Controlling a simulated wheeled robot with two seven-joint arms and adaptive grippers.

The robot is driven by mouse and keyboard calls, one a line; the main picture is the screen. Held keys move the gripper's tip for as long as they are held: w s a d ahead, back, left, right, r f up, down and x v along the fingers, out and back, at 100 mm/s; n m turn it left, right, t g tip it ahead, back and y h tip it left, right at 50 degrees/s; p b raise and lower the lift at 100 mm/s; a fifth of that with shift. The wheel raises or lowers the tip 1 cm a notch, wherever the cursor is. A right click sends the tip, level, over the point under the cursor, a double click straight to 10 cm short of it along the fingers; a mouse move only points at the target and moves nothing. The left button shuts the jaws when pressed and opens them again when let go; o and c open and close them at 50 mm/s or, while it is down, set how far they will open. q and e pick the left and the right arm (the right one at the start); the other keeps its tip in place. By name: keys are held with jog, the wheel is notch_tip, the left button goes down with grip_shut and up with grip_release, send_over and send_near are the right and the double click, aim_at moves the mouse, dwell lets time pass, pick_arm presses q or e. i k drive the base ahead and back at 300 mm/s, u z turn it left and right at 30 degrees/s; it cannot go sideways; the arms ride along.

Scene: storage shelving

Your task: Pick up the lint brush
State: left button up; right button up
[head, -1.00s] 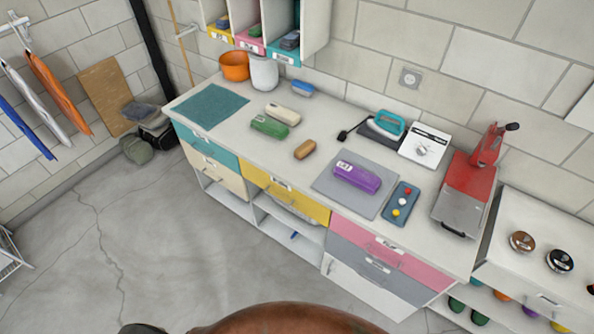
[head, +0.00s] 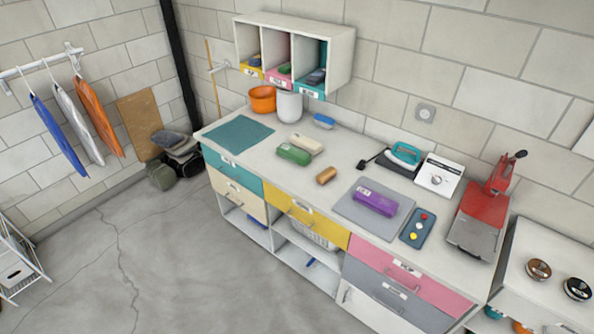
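I cannot tell for sure which object is the lint brush. A small brown, rounded, brush-like object (head: 326,175) lies on the white worktop, left of the grey mat. A small blue object (head: 324,121) with a pale lower part lies at the back, right of the white canister. A green block (head: 293,154) and a cream block (head: 306,144) lie side by side near the middle. A purple labelled block (head: 376,203) lies on the grey mat (head: 352,211). Neither of my grippers is in view.
The worktop (head: 275,187) stands above coloured drawers and open shelves. It also holds a teal mat (head: 238,133), an orange tub (head: 262,99), a white canister (head: 289,106), a teal iron (head: 405,155) and a red press (head: 483,211). A cubby shelf (head: 342,55) hangs above.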

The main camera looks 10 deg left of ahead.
aim_at(324, 177)
jog(key=u, duration=0.2)
jog(key=i, duration=1.3)
jog(key=z, duration=0.85)
